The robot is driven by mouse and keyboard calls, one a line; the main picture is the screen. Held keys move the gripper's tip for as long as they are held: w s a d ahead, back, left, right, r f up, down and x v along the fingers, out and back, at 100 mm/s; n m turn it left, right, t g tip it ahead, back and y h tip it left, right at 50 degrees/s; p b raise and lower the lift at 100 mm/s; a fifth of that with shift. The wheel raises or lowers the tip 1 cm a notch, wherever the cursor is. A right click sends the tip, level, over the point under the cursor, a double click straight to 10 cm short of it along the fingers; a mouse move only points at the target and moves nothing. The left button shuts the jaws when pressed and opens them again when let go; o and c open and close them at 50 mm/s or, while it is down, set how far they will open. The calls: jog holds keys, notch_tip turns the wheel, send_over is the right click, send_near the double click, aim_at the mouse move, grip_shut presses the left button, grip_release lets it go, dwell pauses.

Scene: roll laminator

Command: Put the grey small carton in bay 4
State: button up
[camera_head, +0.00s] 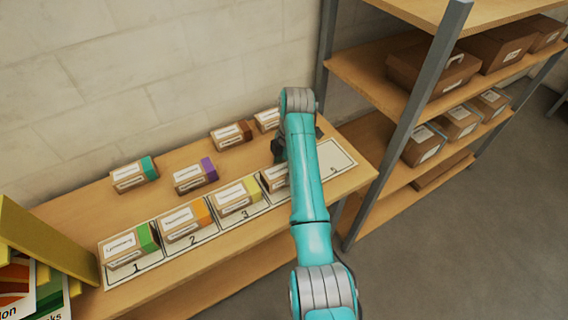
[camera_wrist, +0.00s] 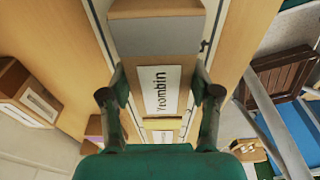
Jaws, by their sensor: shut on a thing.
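The grey small carton, a brown box with a white label and a grey end band (camera_wrist: 155,37), is between the fingers of my gripper (camera_wrist: 160,94) in the wrist view. My gripper is shut on its sides. In the head view the carton (camera_head: 275,177) is at bay 4, partly hidden behind my arm, with its grey end out of sight. I cannot tell whether it touches the shelf. The bay 4 outline (camera_head: 283,196) is mostly covered by the carton and my arm.
Bays 1 to 3 hold cartons with green (camera_head: 147,237), orange (camera_head: 202,212) and yellow (camera_head: 251,189) bands. Bay 5 (camera_head: 337,163) looks empty. Behind stand teal (camera_head: 149,166), purple (camera_head: 209,168) and brown (camera_head: 245,130) banded cartons. A rack upright (camera_head: 428,87) stands right.

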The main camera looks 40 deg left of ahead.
jog(key=shift+a+f, duration=0.1)
jog(key=shift+f, duration=0.05)
jog(key=o, duration=1.5)
